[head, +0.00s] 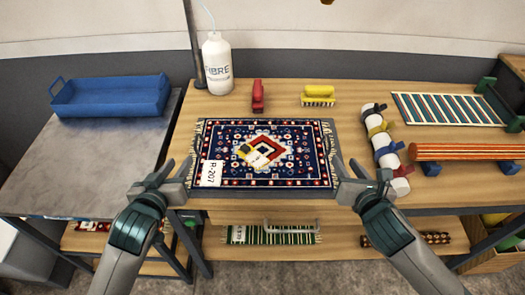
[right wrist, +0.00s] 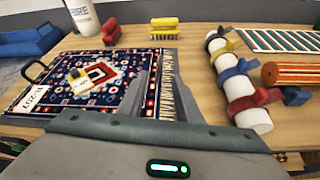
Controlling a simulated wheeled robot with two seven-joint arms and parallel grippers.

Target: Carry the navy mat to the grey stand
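Contact with the mat is unclear. The grey stand (head: 40,185) is the grey-topped table at left.
A blue tray (head: 110,97) occupies the stand's back; its front is clear. Behind the mat are a white bottle (head: 217,65), a red brush (head: 258,97) and a yellow brush (head: 318,95). A strapped white roll (head: 385,150) and an orange striped roll (head: 465,152) lie right.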

